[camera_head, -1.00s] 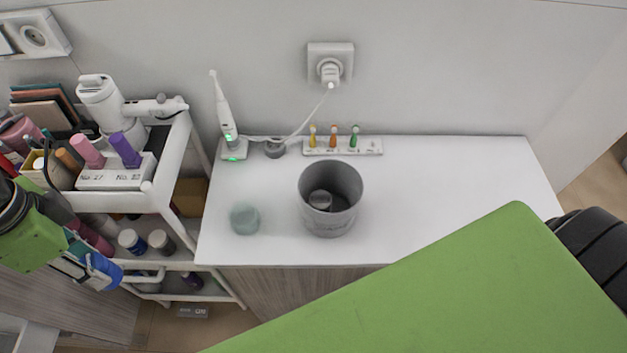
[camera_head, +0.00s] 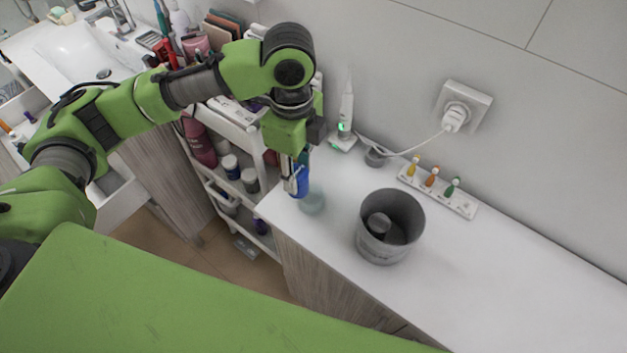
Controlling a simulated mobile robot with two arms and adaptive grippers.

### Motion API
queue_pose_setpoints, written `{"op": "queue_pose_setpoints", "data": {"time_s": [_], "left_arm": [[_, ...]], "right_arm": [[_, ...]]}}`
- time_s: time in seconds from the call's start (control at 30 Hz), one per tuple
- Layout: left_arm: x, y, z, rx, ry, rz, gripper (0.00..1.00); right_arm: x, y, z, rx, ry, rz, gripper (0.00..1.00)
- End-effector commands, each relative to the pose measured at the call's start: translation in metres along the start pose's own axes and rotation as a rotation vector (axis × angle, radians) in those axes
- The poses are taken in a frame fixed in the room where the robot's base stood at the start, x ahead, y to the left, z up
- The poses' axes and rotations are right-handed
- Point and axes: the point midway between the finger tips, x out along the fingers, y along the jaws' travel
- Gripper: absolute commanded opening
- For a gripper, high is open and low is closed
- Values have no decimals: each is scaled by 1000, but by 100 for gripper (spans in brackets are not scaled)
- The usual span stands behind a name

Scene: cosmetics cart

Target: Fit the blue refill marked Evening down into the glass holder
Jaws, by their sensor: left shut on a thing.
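My left gripper (camera_head: 296,181) points down at the left end of the white counter. It is shut on the blue refill (camera_head: 302,184), which hangs upright; its marking is too small to read. The pale green glass holder (camera_head: 314,203) stands on the counter near its front left corner. The refill's lower end overlaps the holder's left side in the picture. I cannot tell whether it is above, beside or in front of the holder. My right gripper is not in view.
A grey bin (camera_head: 391,249) with a grey item inside stands right of the holder. An electric toothbrush (camera_head: 344,125) and a rack of brush heads (camera_head: 440,189) are along the wall. The white cart (camera_head: 233,126) stands left of the counter. The counter's right part is clear.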

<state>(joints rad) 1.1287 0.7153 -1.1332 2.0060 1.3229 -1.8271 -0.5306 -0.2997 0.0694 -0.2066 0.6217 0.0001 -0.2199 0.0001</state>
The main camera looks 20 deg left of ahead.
Motion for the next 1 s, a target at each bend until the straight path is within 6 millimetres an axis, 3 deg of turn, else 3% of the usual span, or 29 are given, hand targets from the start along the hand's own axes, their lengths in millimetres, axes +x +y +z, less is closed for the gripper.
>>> {"op": "queue_pose_setpoints", "data": {"time_s": [0.23,0.6,0.97,1.0], "left_arm": [[27,-17,-15,-2,1,0,9],[66,-24,-21,0,0,0,9],[71,-24,-21,0,0,0,9],[72,-24,-20,0,0,0,33]], "right_arm": [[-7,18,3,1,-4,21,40],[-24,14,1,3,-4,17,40],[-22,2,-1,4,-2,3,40],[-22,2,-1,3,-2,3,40]]}}
